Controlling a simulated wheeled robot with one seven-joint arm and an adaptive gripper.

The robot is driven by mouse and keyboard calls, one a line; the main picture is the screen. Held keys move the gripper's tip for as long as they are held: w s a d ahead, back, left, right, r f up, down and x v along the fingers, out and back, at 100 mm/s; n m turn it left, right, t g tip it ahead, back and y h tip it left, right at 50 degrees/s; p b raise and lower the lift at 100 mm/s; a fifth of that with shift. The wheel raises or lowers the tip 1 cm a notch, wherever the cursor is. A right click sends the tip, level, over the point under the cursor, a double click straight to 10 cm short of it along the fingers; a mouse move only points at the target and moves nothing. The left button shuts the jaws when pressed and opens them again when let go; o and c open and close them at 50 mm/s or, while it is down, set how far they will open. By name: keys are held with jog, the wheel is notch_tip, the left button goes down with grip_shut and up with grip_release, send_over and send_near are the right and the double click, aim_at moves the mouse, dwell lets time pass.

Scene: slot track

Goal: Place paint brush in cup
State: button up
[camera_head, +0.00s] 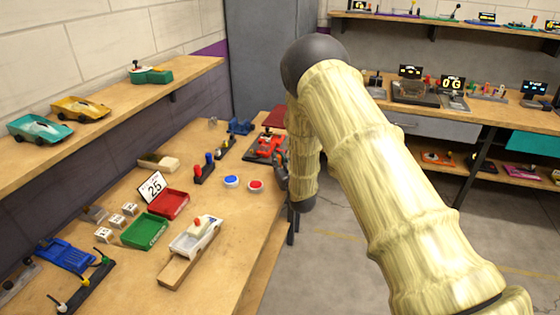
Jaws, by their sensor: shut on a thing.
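My gripper (281,172) is at the right edge of the wooden bench, small and partly hidden by my own arm. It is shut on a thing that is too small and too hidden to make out. I cannot pick out a paint brush anywhere in view. A small grey upright thing (212,122) at the back of the bench may be a cup, but it is too small to be sure. My gripper is to the right of it and nearer the camera.
A red model on a dark base (266,148) stands just beyond my gripper. A blue button (231,181) and a red button (256,185) lie to its left. Red (169,204) and green (146,231) trays are nearer. A shelf with toy cars (80,108) runs above the bench's left side.

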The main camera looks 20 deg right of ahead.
jog(key=shift+f, duration=0.1)
jog(key=o, duration=0.9)
jog(key=shift+c, duration=0.2)
jog(key=shift+r, duration=0.2)
jog(key=s+b, duration=0.3)
jog(key=s, duration=0.9)
jog(key=shift+d, duration=0.2)
